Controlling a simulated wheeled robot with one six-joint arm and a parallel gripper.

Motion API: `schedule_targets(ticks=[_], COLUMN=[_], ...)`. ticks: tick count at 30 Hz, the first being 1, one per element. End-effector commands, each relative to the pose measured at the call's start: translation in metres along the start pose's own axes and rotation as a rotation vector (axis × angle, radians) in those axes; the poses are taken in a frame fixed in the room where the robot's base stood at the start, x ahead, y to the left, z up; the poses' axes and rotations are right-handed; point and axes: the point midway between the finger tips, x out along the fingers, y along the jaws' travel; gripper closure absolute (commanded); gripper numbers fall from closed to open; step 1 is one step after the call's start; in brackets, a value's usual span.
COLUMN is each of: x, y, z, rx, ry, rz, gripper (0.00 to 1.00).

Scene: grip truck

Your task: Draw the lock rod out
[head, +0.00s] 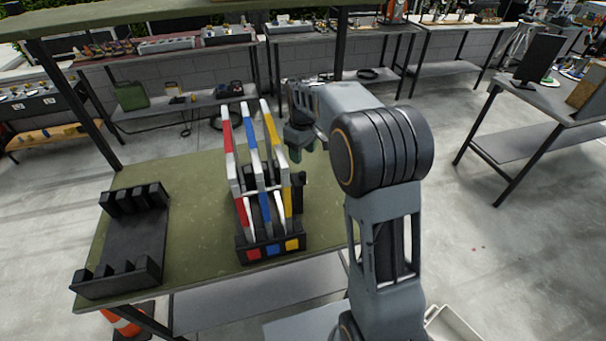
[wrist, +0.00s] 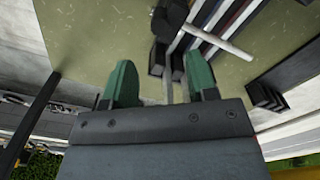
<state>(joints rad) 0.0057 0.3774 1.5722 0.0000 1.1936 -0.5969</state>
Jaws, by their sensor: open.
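A rack (head: 270,250) on the green table holds three upright frames coloured red, blue and yellow with white. A thin pale lock rod (head: 258,189) runs across the frames, with a dark block at its right end. In the wrist view the lock rod (wrist: 226,43) shows as a grey bar crossing the striped frames, near a black knob (wrist: 169,20). My gripper (head: 305,150) is above the table, to the right of the frames. Its green fingers (wrist: 161,78) are apart, and I see nothing clasped between them. A black block lies beyond the fingertips, partly hidden by the right finger.
An empty black rack (head: 135,235) stands on the left of the green table (head: 195,175). The tabletop between the racks is clear. A table post (head: 342,45) rises behind my arm. A grey side table (head: 520,115) stands at the right.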

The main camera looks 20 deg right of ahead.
Motion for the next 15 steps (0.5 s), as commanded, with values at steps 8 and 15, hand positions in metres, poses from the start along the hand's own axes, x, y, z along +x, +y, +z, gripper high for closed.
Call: schedule_targets(ticks=[8, 15], x=[0.054, 0.086], y=[0.000, 0.000], z=[0.001, 0.000], rx=[0.002, 0.002], ry=[-0.003, -0.001], rz=[-0.002, -0.001], gripper=[0.47, 0.47])
